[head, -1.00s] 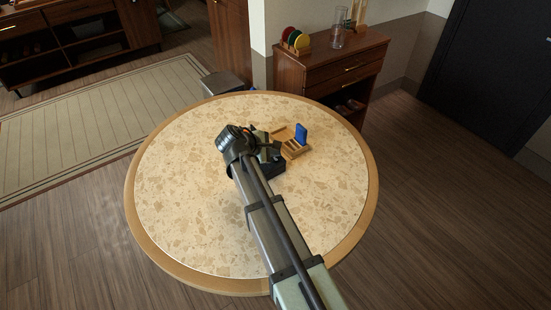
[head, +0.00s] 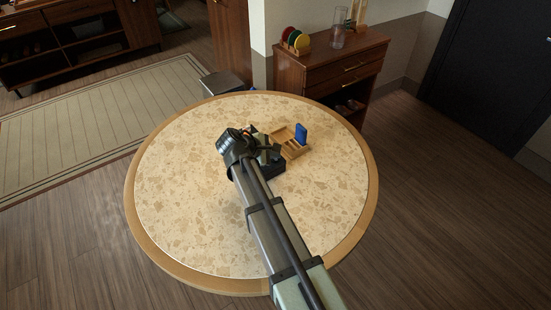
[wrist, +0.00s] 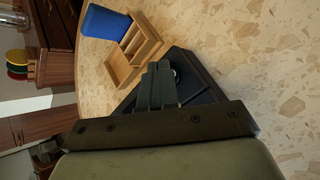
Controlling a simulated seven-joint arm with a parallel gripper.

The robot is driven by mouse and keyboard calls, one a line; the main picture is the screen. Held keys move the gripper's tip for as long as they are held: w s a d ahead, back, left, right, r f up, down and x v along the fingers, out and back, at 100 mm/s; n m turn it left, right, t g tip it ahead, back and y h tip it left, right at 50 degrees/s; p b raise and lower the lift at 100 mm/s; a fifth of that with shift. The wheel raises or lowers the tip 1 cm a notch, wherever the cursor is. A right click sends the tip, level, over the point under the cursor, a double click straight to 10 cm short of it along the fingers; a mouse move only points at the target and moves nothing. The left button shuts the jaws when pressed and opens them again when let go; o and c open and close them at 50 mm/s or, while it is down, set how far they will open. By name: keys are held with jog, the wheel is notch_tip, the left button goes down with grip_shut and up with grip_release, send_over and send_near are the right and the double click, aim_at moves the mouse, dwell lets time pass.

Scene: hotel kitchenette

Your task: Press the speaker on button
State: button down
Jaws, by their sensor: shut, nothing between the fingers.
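The black speaker (head: 271,171) stands on the round table, partly hidden behind my arm in the head view. In the wrist view the dark speaker (wrist: 200,82) lies beyond my fingers, with a small light round spot (wrist: 176,72), perhaps the button, just beside the fingertips. My gripper (wrist: 163,68) is shut and empty, its fingertips over the speaker's face. I cannot tell whether they touch it. In the head view my gripper's fingers are mostly hidden by the arm's end.
A wooden organizer (head: 290,151) with compartments stands right behind the speaker and holds a blue item (head: 301,134). The round table (head: 180,210) is otherwise clear. A wooden cabinet (head: 345,62) with colored discs (head: 295,39) and a glass vessel (head: 338,37) stands behind.

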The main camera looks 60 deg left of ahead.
aim_at(273, 161)
jog(key=shift+r, duration=0.55)
dwell(0.4)
notch_tip(273, 161, up, 6)
dwell(0.8)
